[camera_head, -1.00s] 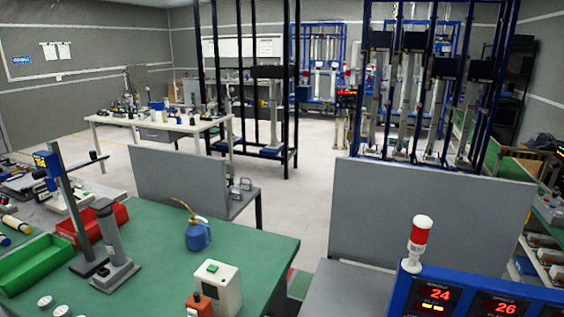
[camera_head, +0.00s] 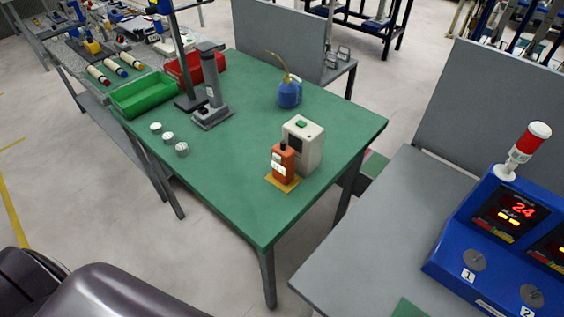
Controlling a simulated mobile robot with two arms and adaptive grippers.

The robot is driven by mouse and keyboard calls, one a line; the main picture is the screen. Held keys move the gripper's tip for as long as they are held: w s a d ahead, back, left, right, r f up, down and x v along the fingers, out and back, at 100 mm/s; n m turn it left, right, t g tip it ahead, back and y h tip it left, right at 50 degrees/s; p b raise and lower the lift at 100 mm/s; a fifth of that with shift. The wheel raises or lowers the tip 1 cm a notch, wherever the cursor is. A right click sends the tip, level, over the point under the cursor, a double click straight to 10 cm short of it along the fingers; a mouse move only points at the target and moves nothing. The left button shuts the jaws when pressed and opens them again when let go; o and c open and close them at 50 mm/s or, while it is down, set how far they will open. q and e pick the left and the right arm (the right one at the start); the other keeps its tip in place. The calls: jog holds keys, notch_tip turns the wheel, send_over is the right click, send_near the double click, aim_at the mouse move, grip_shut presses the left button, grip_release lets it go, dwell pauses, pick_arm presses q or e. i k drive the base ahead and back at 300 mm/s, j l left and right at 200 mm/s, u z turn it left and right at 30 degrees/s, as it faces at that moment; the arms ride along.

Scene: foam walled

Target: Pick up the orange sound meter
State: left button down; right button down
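The orange sound meter (camera_head: 282,164) stands upright on a small yellow-orange pad (camera_head: 283,182) near the right side of the green-topped table (camera_head: 240,205). It has a dark top and a pale label on its front. A white box with a green button (camera_head: 303,143) stands right behind it, close beside it. Neither gripper shows in the head view. Only a dark rounded part, which looks like my own body, shows at the bottom left.
On the green table are a blue oil can (camera_head: 289,94), a grey stand (camera_head: 211,100), a green bin (camera_head: 143,94), a red bin (camera_head: 196,67) and small round weights (camera_head: 168,137). A grey table (camera_head: 345,262) with a blue display unit (camera_head: 478,253) stands right. The green table's front is clear.

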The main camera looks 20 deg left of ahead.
aim_at(283, 172)
jog(key=u, duration=1.65)
jog(key=k+j, duration=0.35)
jog(key=k, duration=0.1)
